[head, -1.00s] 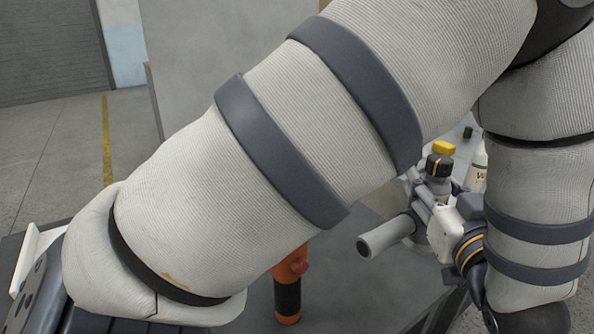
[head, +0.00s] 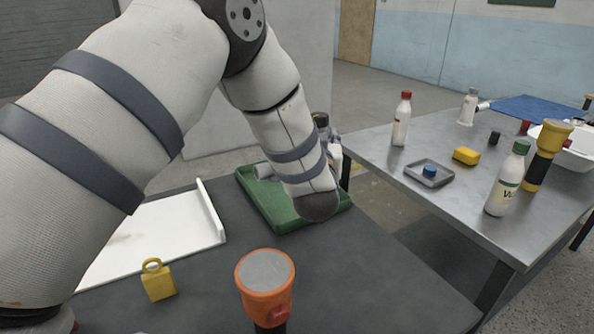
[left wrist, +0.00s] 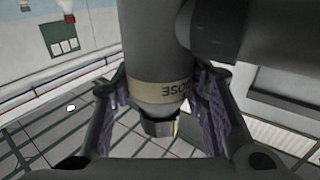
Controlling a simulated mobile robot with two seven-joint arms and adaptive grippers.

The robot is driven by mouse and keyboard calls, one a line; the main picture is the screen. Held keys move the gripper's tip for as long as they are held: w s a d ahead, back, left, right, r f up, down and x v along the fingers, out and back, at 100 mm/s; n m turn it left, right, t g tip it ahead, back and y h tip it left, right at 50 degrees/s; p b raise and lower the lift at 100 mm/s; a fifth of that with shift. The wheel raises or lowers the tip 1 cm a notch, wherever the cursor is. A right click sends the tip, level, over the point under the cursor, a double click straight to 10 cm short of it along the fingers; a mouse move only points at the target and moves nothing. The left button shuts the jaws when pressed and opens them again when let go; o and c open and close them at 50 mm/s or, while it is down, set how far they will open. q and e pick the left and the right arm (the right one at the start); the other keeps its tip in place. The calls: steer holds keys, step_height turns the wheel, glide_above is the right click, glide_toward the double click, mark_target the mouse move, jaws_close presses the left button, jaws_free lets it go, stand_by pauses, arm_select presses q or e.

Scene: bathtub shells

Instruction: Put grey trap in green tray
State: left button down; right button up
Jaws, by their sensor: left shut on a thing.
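In the left wrist view the left gripper (left wrist: 160,122) is shut on the trap, whose grey body (left wrist: 155,60) with a tan lettered band lies between the fingers. My right gripper is not in view.
An orange flashlight (head: 265,275), a yellow padlock-like block (head: 158,280) and a white angled panel (head: 165,232) are on the dark table. A metal table at right holds bottles (head: 402,118), a yellow block (head: 466,156), a grey dish (head: 430,175) and a yellow-black flashlight (head: 547,155).

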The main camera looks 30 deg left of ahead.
arm_select(q)
steer(key=w+a+f+b, duration=0.2)
steer(key=w+a+f, duration=0.1)
steer(key=w+f, duration=0.5)
steer(key=shift+f+b, duration=0.4)
steer(key=shift+f, duration=1.25)
steer(key=c, duration=0.9)
jaws_free()
steer(key=shift+c, duration=0.2)
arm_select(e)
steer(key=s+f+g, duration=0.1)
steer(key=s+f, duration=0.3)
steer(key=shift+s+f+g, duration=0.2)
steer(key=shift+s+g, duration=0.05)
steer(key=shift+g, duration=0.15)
